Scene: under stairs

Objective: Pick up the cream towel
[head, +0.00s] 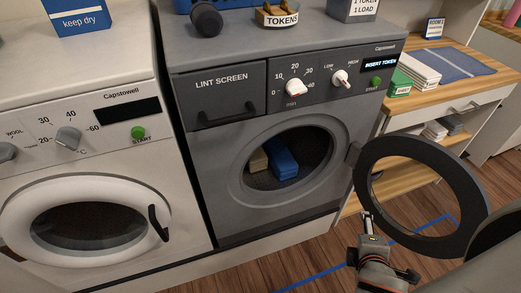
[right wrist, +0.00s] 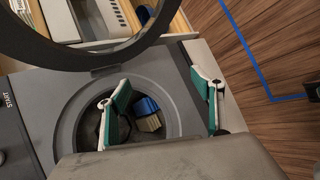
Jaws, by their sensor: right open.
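The cream towel (head: 258,162) lies inside the drum of the grey dryer (head: 225,165), to the left of a folded blue towel (head: 283,158). The round dryer door (head: 470,190) stands open to the right. My right gripper (head: 368,220) is low in front of the dryer, by the open door and outside the drum. In the right wrist view its fingers (right wrist: 160,85) are spread with nothing between them. The cream towel (right wrist: 150,123) and blue towel (right wrist: 147,106) show in the drum beyond them, apart from the fingers. My left gripper is not in view.
A white washer (head: 85,170) with a shut door stands at the left. A wooden table (head: 455,92) with folded cloths is at the right, behind the open door. A blue line (head: 420,234) marks the wooden floor.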

